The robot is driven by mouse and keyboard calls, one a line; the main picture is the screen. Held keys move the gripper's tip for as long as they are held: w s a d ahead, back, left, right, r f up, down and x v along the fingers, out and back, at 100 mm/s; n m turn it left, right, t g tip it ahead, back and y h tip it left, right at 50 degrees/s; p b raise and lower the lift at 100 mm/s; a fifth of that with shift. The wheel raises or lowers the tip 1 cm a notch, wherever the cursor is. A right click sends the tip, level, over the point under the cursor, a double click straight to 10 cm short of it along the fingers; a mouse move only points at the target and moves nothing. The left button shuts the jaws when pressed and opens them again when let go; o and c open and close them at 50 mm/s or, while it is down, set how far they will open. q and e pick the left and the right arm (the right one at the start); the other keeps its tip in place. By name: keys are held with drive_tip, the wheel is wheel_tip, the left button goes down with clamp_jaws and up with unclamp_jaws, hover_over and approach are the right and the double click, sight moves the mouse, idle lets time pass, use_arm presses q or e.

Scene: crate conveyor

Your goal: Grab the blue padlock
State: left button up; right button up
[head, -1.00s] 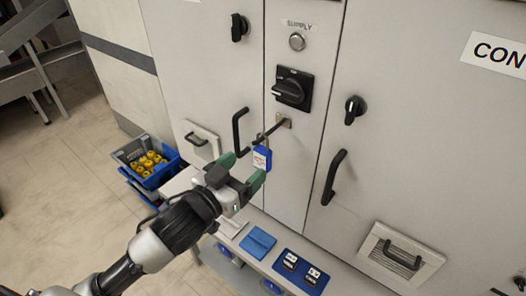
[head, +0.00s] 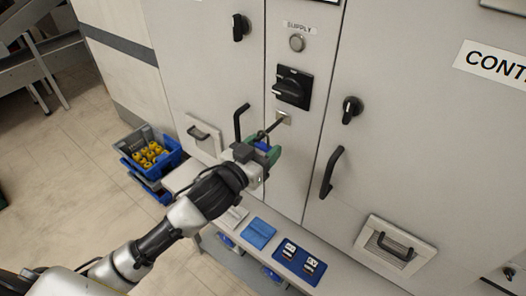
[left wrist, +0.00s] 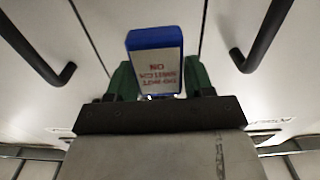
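In the left wrist view the padlock (left wrist: 155,65) shows a white label with red lettering and sits slightly tilted between the two green fingers. My left gripper (head: 261,152) is at the padlock, with a finger on either side of its body. No clear gap shows, but I cannot tell whether the fingers press on it. The gripper hides the padlock's lower part in the head view. My right gripper is not in view.
Black door handles stand left (head: 240,122) and right (head: 331,172) of the padlock. A black rotary switch (head: 292,88) is above it. A blue crate (head: 170,160) holds yellow items.

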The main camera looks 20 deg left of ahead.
use_arm(q)
drive_tip(key=c, duration=0.6)
drive_tip(key=shift+r, duration=0.1)
